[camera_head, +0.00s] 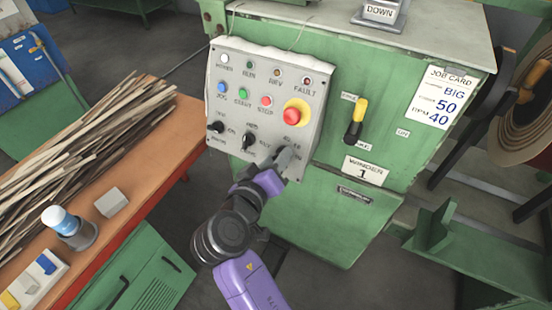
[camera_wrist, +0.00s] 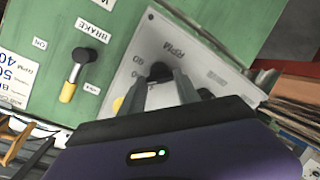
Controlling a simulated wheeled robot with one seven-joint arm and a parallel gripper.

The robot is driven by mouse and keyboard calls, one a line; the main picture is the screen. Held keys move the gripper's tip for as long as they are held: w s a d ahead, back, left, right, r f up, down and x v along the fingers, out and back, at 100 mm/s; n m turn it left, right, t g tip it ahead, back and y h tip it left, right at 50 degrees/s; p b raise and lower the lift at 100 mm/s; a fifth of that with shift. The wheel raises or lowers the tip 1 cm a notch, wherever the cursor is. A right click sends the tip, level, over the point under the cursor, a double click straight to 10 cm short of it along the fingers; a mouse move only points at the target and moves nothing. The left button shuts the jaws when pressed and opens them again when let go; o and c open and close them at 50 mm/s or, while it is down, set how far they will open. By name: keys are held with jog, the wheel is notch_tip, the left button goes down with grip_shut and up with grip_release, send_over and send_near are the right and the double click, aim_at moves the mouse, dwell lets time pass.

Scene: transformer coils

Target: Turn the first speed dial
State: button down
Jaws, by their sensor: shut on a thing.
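The grey control panel (camera_head: 228,100) on the green winder cabinet has a bottom row of black dials. The left dial (camera_head: 215,127) and the middle dial (camera_head: 250,140) are in plain view. My gripper (camera_head: 287,158) is at the panel's lower right, covering the row's right end. In the wrist view, my gripper (camera_wrist: 160,78) has its two fingers on either side of a black dial (camera_wrist: 160,70) next to an RPM label, shut on it. The dial's lower part is hidden between the fingers, and its pointer is not readable.
A red emergency stop (camera_head: 293,116) sits just above my gripper. A brake lever (camera_head: 355,122) with a yellow grip stands out to the right. A job card (camera_head: 440,98) reads BIG, 50, RPM 40. A bench (camera_head: 150,170) with wooden strips is at left.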

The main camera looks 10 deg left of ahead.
jog(key=shift+r+p, duration=0.1)
jog(key=shift+p, duration=0.25)
jog(key=shift+n+g+y+p, duration=0.4)
jog(key=shift+n+y+p, duration=0.1)
jog(key=shift+n+p, duration=4.25)
jog(key=c, duration=0.9)
grip_release()
jog(key=shift+s, duration=0.1)
